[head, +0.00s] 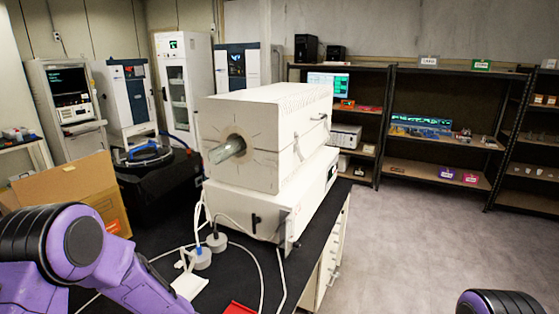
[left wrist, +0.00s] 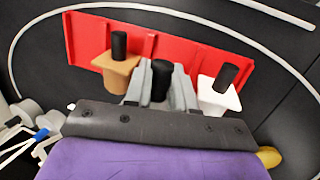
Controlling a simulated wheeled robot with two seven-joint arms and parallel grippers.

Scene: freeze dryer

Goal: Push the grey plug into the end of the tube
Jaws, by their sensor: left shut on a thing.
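The clear tube (head: 228,149) sticks out of the front face of the white box-shaped furnace (head: 265,125), with its open end toward me. In the left wrist view, my left gripper (left wrist: 161,88) is shut on the grey plug, around its black knob (left wrist: 162,78); the fingers hide much of the plug's body. It is over the red rack (left wrist: 192,50), between a tan plug (left wrist: 116,72) and a white plug (left wrist: 218,92), both with black knobs. I cannot tell whether the grey plug still touches the rack. My right gripper is out of view.
The red rack's corner shows at the bottom of the head view (head: 240,308) on the black bench (head: 222,282). Grey round pieces (head: 202,259) with thin hoses lie before the furnace. A cardboard box (head: 75,190) stands at left.

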